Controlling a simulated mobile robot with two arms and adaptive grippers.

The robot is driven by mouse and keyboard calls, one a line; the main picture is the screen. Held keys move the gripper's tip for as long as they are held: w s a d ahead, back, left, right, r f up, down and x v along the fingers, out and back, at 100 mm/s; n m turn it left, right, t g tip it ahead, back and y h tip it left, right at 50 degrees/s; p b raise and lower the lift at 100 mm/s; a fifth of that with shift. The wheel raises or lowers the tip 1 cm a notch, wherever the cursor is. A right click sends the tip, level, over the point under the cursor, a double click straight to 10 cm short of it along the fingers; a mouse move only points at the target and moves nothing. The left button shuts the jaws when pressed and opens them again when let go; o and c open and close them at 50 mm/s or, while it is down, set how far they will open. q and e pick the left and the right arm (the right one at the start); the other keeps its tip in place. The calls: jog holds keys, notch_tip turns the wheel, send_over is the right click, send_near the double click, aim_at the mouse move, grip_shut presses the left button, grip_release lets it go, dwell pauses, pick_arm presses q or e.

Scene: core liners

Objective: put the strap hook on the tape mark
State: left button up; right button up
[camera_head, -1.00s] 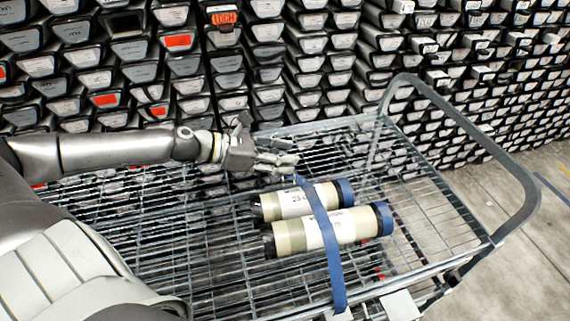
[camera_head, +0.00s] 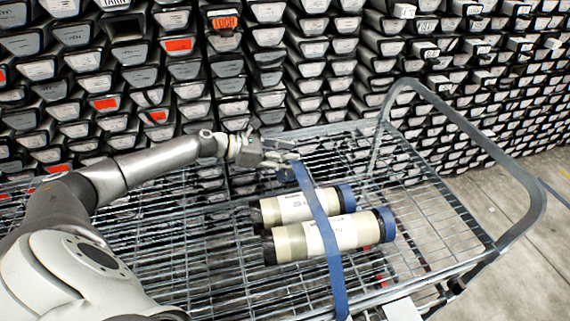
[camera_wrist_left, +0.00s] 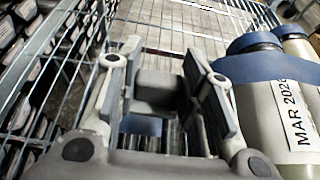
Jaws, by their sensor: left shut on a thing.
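A blue strap (camera_head: 324,235) runs across two pale core liners with blue end caps, the near one (camera_head: 345,232) and the far one (camera_head: 312,204). My left gripper (camera_head: 288,162) is at the strap's far end, just beyond the liners. In the left wrist view, my left gripper (camera_wrist_left: 165,85) is shut on a dark blocky piece (camera_wrist_left: 160,92) that looks like the strap hook. A blue patch shows low between the fingers. The liners (camera_wrist_left: 262,110) lie to the right of the fingers there. I cannot make out the tape mark. My right gripper is not in view.
The liners lie on a grey wire-mesh cart (camera_head: 215,270) with a raised rim and a tall push handle (camera_head: 530,200) at the right. A wall of stacked trays (camera_head: 300,50) stands close behind the cart. The mesh left of the liners is clear.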

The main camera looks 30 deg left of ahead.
pick_arm(q)
jog(key=shift+w+a+f, duration=0.25)
jog(key=shift+w+f, duration=0.2)
jog(key=shift+f, duration=0.15)
notch_tip(320, 180, down, 3)
jog(key=shift+f, duration=0.15)
jog(key=o, duration=1.2)
